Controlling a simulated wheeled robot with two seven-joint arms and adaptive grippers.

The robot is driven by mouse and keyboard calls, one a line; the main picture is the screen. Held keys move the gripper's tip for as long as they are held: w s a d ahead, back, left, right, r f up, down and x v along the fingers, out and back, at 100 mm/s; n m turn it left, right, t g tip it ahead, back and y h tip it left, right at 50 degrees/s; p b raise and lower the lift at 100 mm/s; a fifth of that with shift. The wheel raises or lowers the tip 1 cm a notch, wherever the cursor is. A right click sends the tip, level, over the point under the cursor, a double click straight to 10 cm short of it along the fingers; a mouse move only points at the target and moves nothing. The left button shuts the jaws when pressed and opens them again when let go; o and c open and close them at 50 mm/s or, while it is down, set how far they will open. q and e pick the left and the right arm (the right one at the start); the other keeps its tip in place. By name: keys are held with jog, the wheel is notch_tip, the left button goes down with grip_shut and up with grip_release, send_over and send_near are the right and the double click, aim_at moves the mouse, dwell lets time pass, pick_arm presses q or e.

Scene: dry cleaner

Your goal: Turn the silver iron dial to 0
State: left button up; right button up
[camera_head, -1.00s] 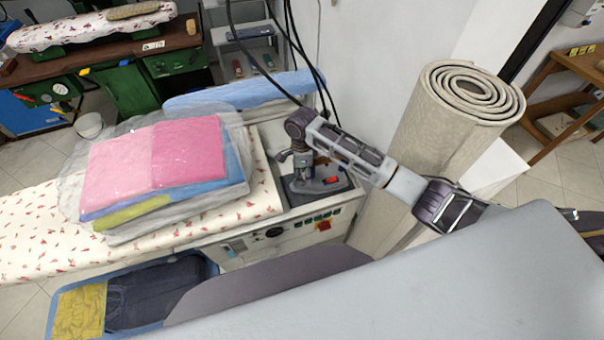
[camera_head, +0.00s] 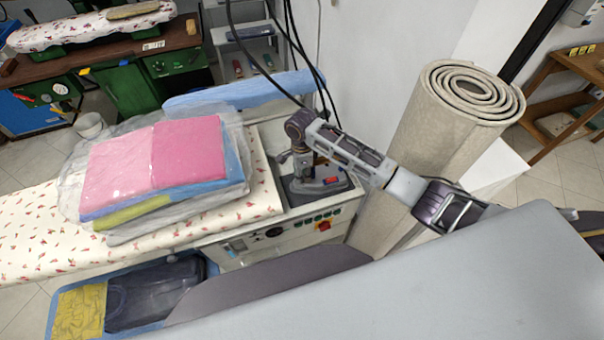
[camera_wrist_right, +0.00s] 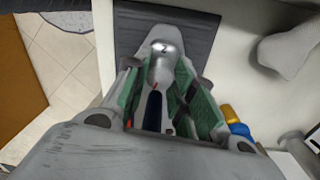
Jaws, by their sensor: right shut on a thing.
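The silver iron (camera_head: 318,185) sits on a dark rest at the right end of the ironing table. My right arm reaches in from the right, and its gripper (camera_head: 303,165) points down onto the iron. In the right wrist view the gripper (camera_wrist_right: 158,75) has its green-padded fingers on both sides of a rounded silver dial (camera_wrist_right: 163,50) with a small dark mark. The gripper is shut on it. A dark blue part (camera_wrist_right: 153,110) shows between the fingers. The dial's setting cannot be read with certainty. My left gripper is not in view.
Wrapped folded laundry (camera_head: 160,165) lies on the patterned table cover (camera_head: 40,235), left of the iron. A rolled carpet (camera_head: 435,130) stands close to my right arm. Black cables (camera_head: 290,50) hang behind the iron. A control panel (camera_head: 300,230) is below it.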

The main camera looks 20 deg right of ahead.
jog(key=shift+n, duration=0.6)
jog(key=o, duration=1.1)
jog(key=shift+c, duration=0.2)
notch_tip(320, 180, up, 12)
jog(key=shift+w, duration=0.3)
